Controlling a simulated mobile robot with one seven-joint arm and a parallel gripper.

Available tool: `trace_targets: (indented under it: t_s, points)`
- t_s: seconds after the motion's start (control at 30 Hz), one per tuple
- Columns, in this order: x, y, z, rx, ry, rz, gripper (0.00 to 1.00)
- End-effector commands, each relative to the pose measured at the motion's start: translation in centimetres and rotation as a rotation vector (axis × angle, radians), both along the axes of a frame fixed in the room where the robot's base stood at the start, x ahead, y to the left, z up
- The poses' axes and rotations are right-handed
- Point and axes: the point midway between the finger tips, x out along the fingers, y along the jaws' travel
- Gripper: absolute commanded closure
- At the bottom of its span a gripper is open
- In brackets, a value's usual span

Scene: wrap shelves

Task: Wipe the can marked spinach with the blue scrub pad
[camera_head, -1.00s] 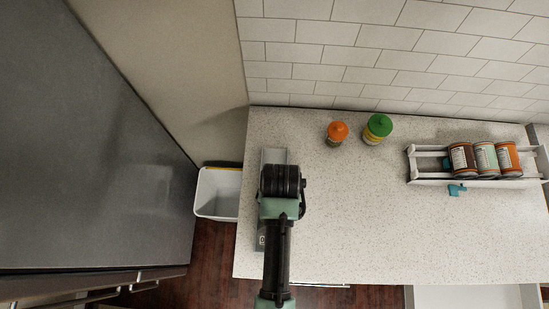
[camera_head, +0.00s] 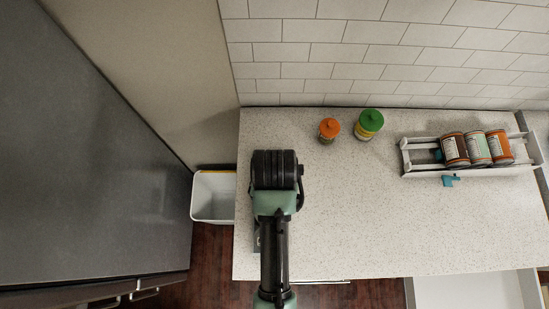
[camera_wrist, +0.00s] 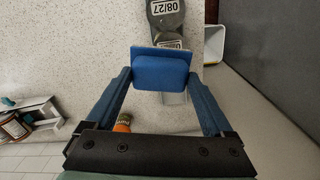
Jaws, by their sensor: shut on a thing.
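The blue scrub pad (camera_wrist: 163,72) shows in the wrist view between the fingers of my gripper (camera_wrist: 161,80), which is shut on it. The pad is above the counter, over a long grey object with a "08/27" label (camera_wrist: 166,7). In the head view, my wrist hides the pad and fingers. Three cans lie in a white rack at the right: one with a brown label (camera_head: 454,149), one pale green (camera_head: 477,148), one orange (camera_head: 498,146). Their writing is too small to read, so I cannot tell which is spinach. My gripper is well left of them.
An orange-lidded jar (camera_head: 329,130) and a green-lidded jar (camera_head: 369,124) stand near the tiled wall. A teal piece (camera_head: 450,181) sits at the front of the white rack (camera_head: 420,171). A white bin (camera_head: 213,197) stands left of the counter (camera_head: 350,220). The middle counter is clear.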

Motion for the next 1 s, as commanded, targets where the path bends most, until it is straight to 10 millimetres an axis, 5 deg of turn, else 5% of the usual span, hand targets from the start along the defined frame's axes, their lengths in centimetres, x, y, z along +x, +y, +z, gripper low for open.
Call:
trace_targets:
  t_s: [0.53,1.0]
  points:
    - [0.1,0.0,2.8,0.001,-0.002,0.000,0.66]
    - [0.0,0.0,3.0,0.000,0.000,0.000,0.66]
